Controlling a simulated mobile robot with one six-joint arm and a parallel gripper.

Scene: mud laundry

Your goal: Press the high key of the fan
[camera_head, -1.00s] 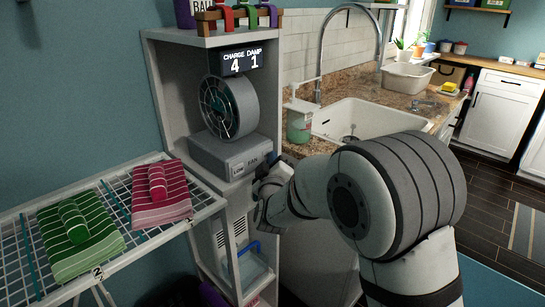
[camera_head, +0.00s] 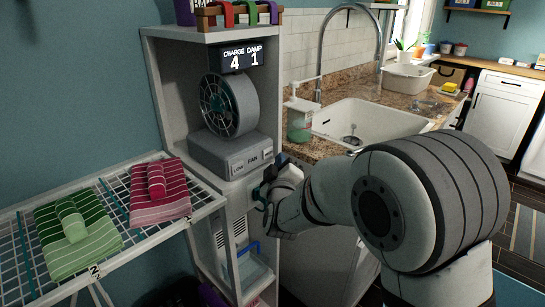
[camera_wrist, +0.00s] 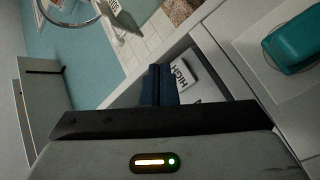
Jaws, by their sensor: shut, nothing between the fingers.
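The fan (camera_head: 229,105) stands on a grey base (camera_head: 222,153) in the tall shelf unit. The base front has a low key (camera_head: 238,167), the word FAN and a high key (camera_head: 268,154) at the right end. In the wrist view the white high key (camera_wrist: 183,73) shows its label, turned sideways. My gripper (camera_head: 277,168) is just below and right of the high key in the head view. Its dark fingers (camera_wrist: 156,84) are shut and empty, close beside the key in the wrist view. I cannot tell whether they touch it.
A drying rack (camera_head: 125,238) with folded towels stands at the left. The sink (camera_head: 372,122) and a soap bottle (camera_head: 300,120) are at the right. A teal object (camera_wrist: 293,43) shows in the wrist view.

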